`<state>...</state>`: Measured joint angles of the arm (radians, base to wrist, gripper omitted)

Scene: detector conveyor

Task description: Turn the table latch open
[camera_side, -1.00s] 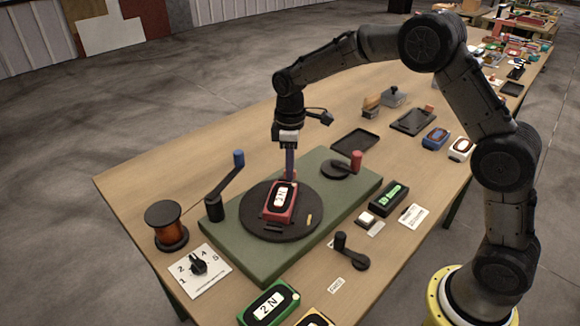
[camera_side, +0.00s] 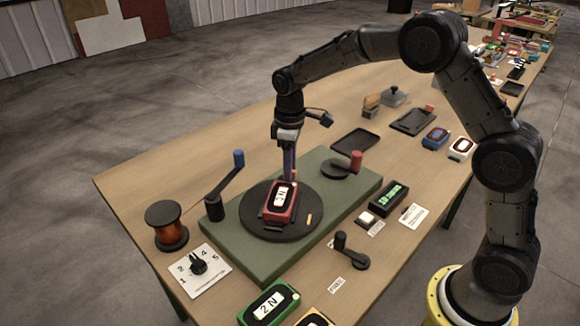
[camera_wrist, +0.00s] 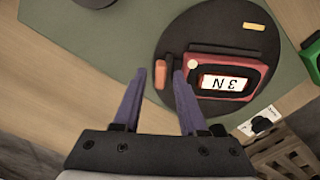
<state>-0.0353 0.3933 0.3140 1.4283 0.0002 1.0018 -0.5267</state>
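A round black turntable (camera_side: 256,227) sits on a green base (camera_side: 228,256) and carries a red box (camera_side: 279,203) with a white label. The turntable (camera_wrist: 190,36) and red box (camera_wrist: 236,78) also show in the wrist view. A small upright orange piece (camera_wrist: 160,78) stands by the black bar (camera_wrist: 171,63) at the turntable's edge; it may be the latch, but I cannot be sure. My gripper (camera_side: 289,177) points down behind the red box. In the wrist view my gripper's fingers (camera_wrist: 160,74) are apart, on either side of the orange piece. Contact cannot be told.
A blue-knobbed crank (camera_side: 225,187) stands left of the turntable, a red-knobbed crank (camera_side: 345,165) to its right. A copper spool (camera_side: 166,226), numbered dial (camera_side: 198,266), green-screen display (camera_side: 389,198) and black crank (camera_side: 350,252) surround the base.

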